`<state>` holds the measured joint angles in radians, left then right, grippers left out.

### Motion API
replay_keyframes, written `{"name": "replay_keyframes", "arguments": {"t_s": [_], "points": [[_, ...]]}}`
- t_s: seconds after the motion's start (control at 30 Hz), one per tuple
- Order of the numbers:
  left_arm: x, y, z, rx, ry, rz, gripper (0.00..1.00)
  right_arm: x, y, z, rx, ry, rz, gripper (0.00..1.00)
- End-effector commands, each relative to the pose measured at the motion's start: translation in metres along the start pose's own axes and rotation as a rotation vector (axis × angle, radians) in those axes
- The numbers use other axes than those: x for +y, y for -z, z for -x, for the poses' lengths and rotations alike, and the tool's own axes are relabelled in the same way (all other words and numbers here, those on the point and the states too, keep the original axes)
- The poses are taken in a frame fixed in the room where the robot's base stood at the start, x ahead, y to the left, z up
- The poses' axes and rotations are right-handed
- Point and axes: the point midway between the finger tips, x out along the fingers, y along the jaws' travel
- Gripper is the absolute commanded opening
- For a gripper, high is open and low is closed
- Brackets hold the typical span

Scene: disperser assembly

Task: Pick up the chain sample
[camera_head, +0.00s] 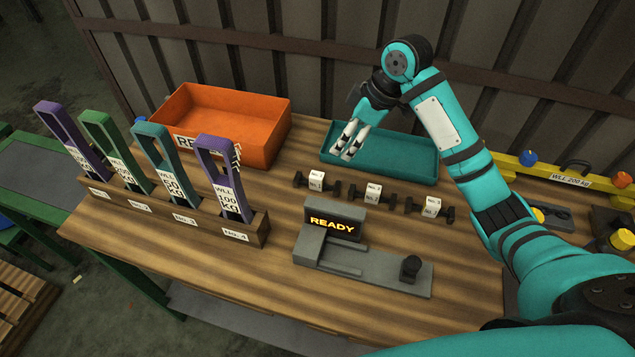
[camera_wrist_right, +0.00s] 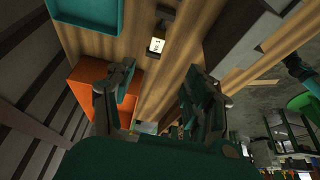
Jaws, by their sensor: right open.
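Three black bar-shaped pieces with white numbered blocks lie in a row on the wooden table: No. 1 (camera_head: 316,187), No. 2 (camera_head: 372,194) and a third (camera_head: 430,207) at the right. I cannot tell for sure which thing is the chain sample. One such piece (camera_wrist_right: 156,46) also shows in the right wrist view. My right gripper (camera_head: 350,139) is above the left part of the teal tray (camera_head: 420,170), behind the row and apart from it. In the wrist view its fingers (camera_wrist_right: 158,98) are spread with nothing between them. My left gripper is out of view.
An orange bin (camera_head: 268,135) stands at the back left. A rack (camera_head: 180,218) holding several tall coloured handles labelled in KG stands at the left. A grey device reading READY (camera_head: 333,224) sits in front. A yellow beam (camera_head: 517,168) is at the right.

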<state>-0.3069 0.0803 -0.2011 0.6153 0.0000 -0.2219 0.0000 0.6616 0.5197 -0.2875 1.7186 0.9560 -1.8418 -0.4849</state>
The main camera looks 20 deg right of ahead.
Motion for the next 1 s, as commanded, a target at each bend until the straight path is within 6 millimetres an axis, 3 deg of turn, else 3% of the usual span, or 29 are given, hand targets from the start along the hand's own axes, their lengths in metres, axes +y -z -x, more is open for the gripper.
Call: {"name": "replay_keyframes", "arguments": {"t_s": [0.17, 0.6, 1.0], "points": [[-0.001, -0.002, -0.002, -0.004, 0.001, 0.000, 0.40, -0.001, -0.002, -0.022, -0.002, 0.005, -0.003, 0.54], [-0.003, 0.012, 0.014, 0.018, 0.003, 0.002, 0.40, -0.001, -0.001, -0.111, -0.001, 0.003, -0.002, 0.54], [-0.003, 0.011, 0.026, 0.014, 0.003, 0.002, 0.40, 0.001, 0.002, -0.149, -0.002, 0.004, -0.002, 0.54]]}}
